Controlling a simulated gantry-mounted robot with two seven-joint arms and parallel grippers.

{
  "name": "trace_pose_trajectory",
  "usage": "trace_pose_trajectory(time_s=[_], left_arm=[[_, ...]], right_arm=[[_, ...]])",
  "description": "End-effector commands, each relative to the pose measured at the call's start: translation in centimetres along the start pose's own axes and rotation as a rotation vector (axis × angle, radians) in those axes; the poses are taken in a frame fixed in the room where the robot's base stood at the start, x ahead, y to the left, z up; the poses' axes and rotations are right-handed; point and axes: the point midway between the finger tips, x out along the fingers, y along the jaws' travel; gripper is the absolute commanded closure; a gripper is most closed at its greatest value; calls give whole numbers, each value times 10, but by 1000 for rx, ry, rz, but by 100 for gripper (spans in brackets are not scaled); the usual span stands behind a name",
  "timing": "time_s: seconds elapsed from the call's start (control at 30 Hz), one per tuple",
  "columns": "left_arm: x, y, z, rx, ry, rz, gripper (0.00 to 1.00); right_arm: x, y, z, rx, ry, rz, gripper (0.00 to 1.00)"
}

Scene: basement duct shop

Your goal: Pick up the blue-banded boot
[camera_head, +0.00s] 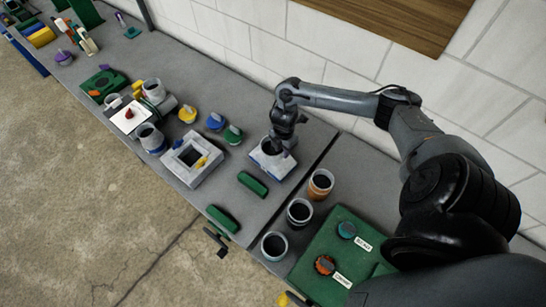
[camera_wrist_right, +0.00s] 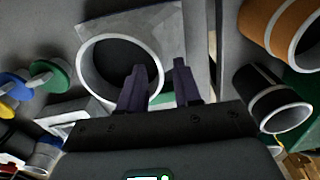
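My right gripper (camera_head: 284,143) is over this collar. Its dark fingers (camera_wrist_right: 159,88) are apart, with the collar's near right rim seen between them; I cannot tell whether they touch it. Another grey boot (camera_head: 150,136) with blue low on its side stands farther left. My left gripper is not in view.
An orange-banded collar (camera_head: 320,186), a black-banded one (camera_head: 299,214) and a plain one (camera_head: 274,246) stand to the right, beside a green board (camera_head: 325,262). A grey square frame (camera_head: 181,171), yellow, blue and green knobbed pieces (camera_head: 215,122) and green blocks (camera_head: 253,184) lie left and in front.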

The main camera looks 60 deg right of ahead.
Motion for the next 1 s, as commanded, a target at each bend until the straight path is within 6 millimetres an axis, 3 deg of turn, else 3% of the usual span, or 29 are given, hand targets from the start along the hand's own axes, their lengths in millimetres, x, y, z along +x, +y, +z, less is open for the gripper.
trace_pose_trajectory(time_s=[0.2, 0.5, 0.73, 1.0], left_arm=[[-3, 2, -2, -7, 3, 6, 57], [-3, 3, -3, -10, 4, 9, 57], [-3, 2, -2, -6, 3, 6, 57], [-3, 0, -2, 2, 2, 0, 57]], right_arm=[[23, -1, 0, -1, -1, -2, 67], [27, -1, 0, -1, -2, 0, 67], [26, -1, 0, -1, -2, 0, 100], [26, 0, 0, -1, -2, 0, 100]])
